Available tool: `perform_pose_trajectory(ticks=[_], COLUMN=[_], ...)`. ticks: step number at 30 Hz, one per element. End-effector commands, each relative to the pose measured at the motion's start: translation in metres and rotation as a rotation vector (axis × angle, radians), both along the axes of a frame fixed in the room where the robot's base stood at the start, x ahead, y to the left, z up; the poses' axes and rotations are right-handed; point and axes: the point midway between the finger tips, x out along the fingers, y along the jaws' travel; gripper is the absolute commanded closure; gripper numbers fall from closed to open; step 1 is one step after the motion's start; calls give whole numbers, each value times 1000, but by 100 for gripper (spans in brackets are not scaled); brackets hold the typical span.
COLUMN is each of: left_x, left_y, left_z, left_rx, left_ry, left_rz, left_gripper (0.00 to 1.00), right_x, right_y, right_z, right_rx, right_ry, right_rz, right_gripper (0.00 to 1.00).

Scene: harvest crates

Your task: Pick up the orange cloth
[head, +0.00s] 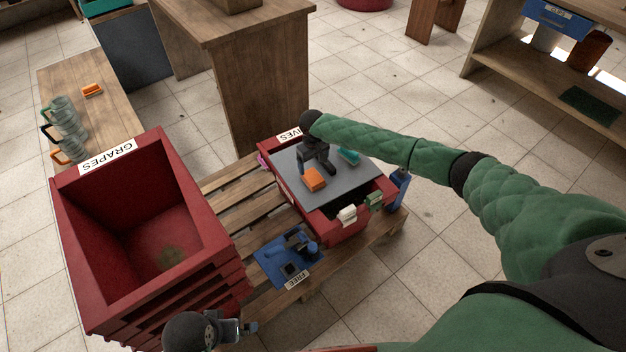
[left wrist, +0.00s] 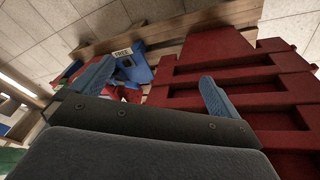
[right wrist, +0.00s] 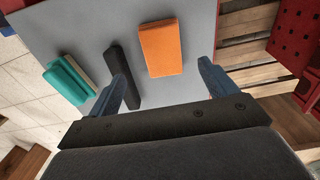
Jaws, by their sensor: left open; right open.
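The orange cloth (head: 314,179) is a small folded block lying on a grey board (head: 290,162) across the top of a red crate (head: 335,228). In the right wrist view the cloth (right wrist: 161,48) lies just beyond my open right gripper (right wrist: 165,80), within the span between its fingers and apart from them. In the head view my right gripper (head: 322,168) points down over the board beside the cloth. My left gripper (left wrist: 157,78) is open and empty by the large red crate marked GRAPES (head: 122,172); it shows at the bottom of the head view (head: 246,328).
A dark bar (right wrist: 124,72) lies beside the cloth near my right gripper's left finger. A teal block (right wrist: 66,80) lies farther left on the board. A blue mat (head: 272,268) with items sits on the pallet. Another orange item (head: 92,90) is on the wooden table.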

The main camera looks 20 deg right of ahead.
Motion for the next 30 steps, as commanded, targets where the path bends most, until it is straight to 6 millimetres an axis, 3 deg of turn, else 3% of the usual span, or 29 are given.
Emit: perform_pose_trajectory(ticks=[14, 24, 30], left_x=[-2, -8, -8], left_y=[7, 15, 18], left_z=[7, 24, 25], left_rx=[13, 33, 37], left_ry=[20, 48, 49], left_rz=[13, 24, 24], left_gripper=[0, 0, 0], right_x=[0, 1, 1], right_y=[3, 3, 4], right_z=[-33, -74, -78], right_rx=[12, 13, 14], right_ry=[-4, -4, -5], right_rz=[-40, -38, -38], right_gripper=[15, 15, 15])
